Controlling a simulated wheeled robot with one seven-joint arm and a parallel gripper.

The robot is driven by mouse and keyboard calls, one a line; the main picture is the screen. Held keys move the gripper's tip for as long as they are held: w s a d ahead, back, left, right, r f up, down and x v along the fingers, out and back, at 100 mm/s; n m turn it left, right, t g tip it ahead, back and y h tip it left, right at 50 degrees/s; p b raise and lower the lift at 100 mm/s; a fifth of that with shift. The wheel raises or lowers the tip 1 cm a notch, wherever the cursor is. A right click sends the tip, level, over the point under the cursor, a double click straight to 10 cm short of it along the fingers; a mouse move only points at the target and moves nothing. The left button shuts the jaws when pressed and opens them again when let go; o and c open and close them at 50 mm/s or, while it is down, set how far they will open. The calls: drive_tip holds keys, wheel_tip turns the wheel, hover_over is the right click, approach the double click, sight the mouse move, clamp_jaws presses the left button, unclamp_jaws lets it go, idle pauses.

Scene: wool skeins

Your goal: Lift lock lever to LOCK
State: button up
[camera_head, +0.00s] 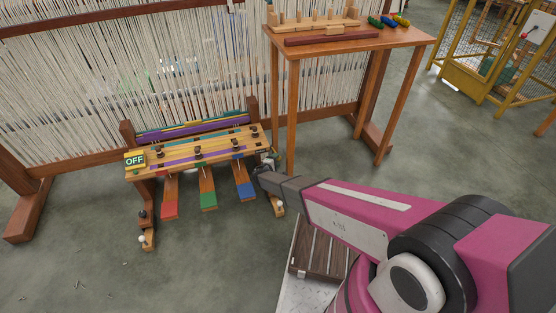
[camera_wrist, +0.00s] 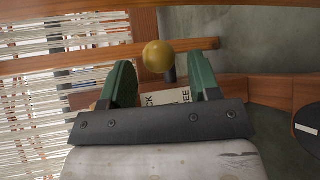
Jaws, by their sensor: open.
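The lock lever shows in the wrist view as a round brass-coloured knob (camera_wrist: 158,56) on a short dark stem. In the picture the knob lies between and slightly beyond the fingertips, with no clear contact. In the head view my gripper (camera_head: 267,166) is at the right end of the small loom's wooden frame (camera_head: 230,141); the lever cannot be made out there.
A wooden table (camera_head: 350,45) with pegs and skeins stands behind my arm. White warp threads (camera_head: 60,90) hang behind. Grey floor is open at the left front.

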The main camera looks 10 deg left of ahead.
drive_tip(key=shift+x, duration=1.3)
drive_tip(key=shift+c, duration=0.3)
clamp_jaws()
drive_tip(key=shift+w+a+r, duration=0.1)
drive_tip(key=shift+w+r, duration=0.1)
drive_tip(key=shift+r, duration=0.3)
drive_tip(key=shift+w+a+r, duration=0.1)
drive_tip(key=shift+w+r, duration=0.05)
drive_tip(key=shift+r, duration=0.4)
drive_tip(key=shift+o, duration=0.3)
unclamp_jaws()
drive_tip(key=v, duration=1)
drive_tip(key=shift+s, duration=0.4)
